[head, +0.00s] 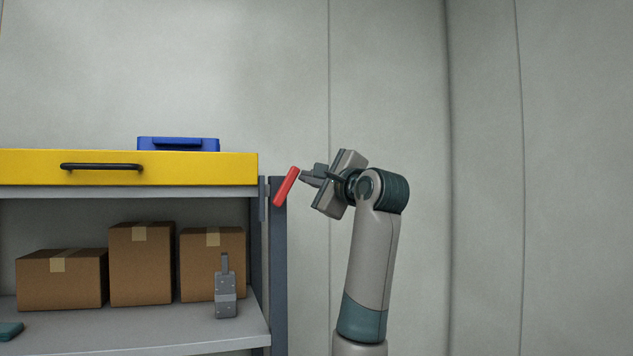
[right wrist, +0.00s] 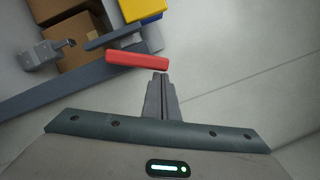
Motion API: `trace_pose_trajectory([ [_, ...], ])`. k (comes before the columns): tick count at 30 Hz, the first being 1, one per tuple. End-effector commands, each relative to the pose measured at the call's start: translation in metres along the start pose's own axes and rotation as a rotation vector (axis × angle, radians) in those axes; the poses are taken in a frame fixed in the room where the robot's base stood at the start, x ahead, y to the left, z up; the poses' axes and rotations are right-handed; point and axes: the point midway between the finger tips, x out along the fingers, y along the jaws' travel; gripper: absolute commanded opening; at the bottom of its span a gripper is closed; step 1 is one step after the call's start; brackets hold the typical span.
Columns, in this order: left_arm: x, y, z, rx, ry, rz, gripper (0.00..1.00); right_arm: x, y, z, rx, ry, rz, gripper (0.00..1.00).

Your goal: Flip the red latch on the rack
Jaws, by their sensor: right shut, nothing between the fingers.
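The red latch (head: 286,187) is a short bar on the grey upright at the right end of the rack (head: 279,270). In the head view it is tilted, its top leaning right. In the right wrist view the red latch (right wrist: 137,60) lies across the upper middle, just beyond the fingertips. My right gripper (head: 303,175) is shut and empty, beside the latch's upper right side; it also shows in the right wrist view (right wrist: 160,77). I cannot tell for certain whether the fingertips touch the latch. My left gripper is not in view.
The rack has a yellow drawer (head: 210,168) with a black handle and a blue case (head: 178,144) on top. Cardboard boxes (head: 141,265) and a grey metal device (head: 225,293) stand on the shelf below. Right of the rack, open space shows before a plain wall.

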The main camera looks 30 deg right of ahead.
Motion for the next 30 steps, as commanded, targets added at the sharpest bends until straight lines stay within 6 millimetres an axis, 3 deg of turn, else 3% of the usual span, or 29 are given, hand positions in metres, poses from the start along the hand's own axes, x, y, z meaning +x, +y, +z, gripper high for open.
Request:
trace_pose_trajectory([
  [14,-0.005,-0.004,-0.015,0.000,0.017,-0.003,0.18,0.008,-0.006,0.031,-0.388,0.000,0.099,0.00],
  [30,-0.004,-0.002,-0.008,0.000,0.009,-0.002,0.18,0.010,-0.006,0.041,-0.379,0.000,0.096,0.00],
])
